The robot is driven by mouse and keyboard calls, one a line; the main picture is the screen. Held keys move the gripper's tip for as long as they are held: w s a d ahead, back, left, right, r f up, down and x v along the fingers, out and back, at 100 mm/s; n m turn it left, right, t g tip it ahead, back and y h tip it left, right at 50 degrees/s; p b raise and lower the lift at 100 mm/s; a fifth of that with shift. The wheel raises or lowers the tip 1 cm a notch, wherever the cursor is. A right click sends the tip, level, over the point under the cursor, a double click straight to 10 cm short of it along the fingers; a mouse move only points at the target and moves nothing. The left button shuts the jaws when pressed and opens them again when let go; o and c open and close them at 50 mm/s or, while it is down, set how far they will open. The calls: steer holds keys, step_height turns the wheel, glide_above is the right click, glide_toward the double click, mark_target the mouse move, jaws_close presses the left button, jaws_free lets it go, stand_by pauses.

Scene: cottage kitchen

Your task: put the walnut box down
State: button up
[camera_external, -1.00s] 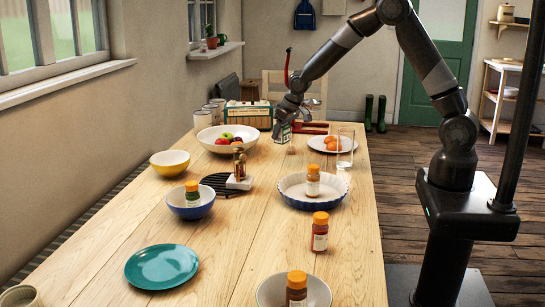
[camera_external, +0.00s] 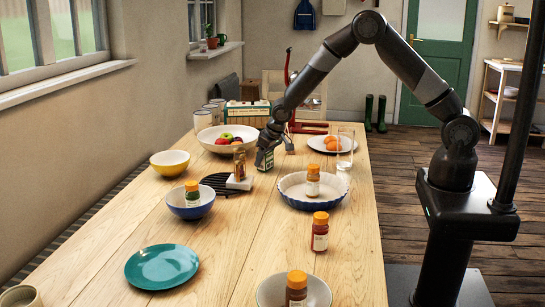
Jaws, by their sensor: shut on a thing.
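The fingers hide part of the box. The box is upright, close above the tabletop or touching it; I cannot tell which.
Bare wood lies in front of the gripper.

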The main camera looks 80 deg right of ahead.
steer(key=shift+f, duration=0.1)
steer(key=o, duration=1)
steer(key=s+a+r, duration=0.2)
steer(key=s+r, duration=0.2)
steer(key=r, duration=0.3)
steer(key=s+a+r+n, duration=0.1)
steer(key=s+r, duration=0.2)
steer(key=r, duration=0.4)
steer(key=s+a+r, duration=0.2)
steer(key=s+r, duration=0.2)
steer(key=r, duration=0.3)
steer(key=s+a+r+n+y, duration=0.1)
steer(key=s+a+r, duration=0.3)
steer(key=s, duration=1.1)
steer(key=s+a+r+n+t, duration=0.1)
steer(key=s+a+r, duration=0.3)
steer(key=s, duration=1)
step_height(320, 180, up, 2)
steer(key=shift+s+r+n+y, duration=0.2)
steer(key=shift+s+n+y, duration=0.2)
steer(key=shift+n, duration=0.4)
